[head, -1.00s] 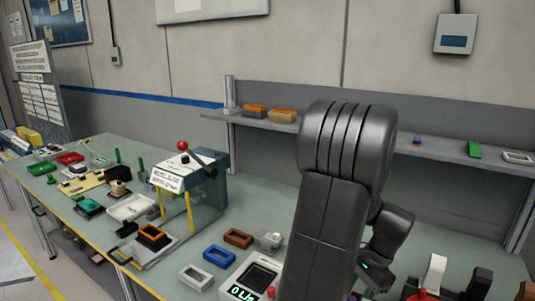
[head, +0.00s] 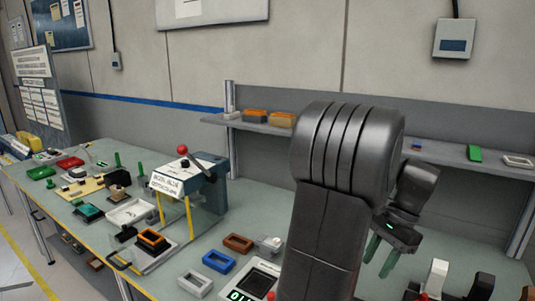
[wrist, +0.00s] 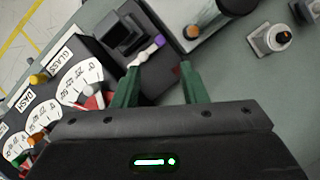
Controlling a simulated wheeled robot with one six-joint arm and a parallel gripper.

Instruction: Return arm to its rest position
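My gripper (head: 380,250) shows in the head view to the right of my dark arm, above the right part of the bench. In the wrist view its two green fingers (wrist: 158,88) are spread apart with nothing between them. Below the fingers lie a black fixture (wrist: 128,35) and a small white piece with a purple end (wrist: 148,50), both apart from the fingers. My upper arm hides the middle of the bench in the head view.
A labelled press box with a red-knobbed lever (head: 190,185) stands at the bench's middle left. Blue (head: 218,261) and brown (head: 238,243) frames lie nearer. A shelf (head: 270,127) runs behind. Gauge panels (wrist: 80,80) stand left in the wrist view.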

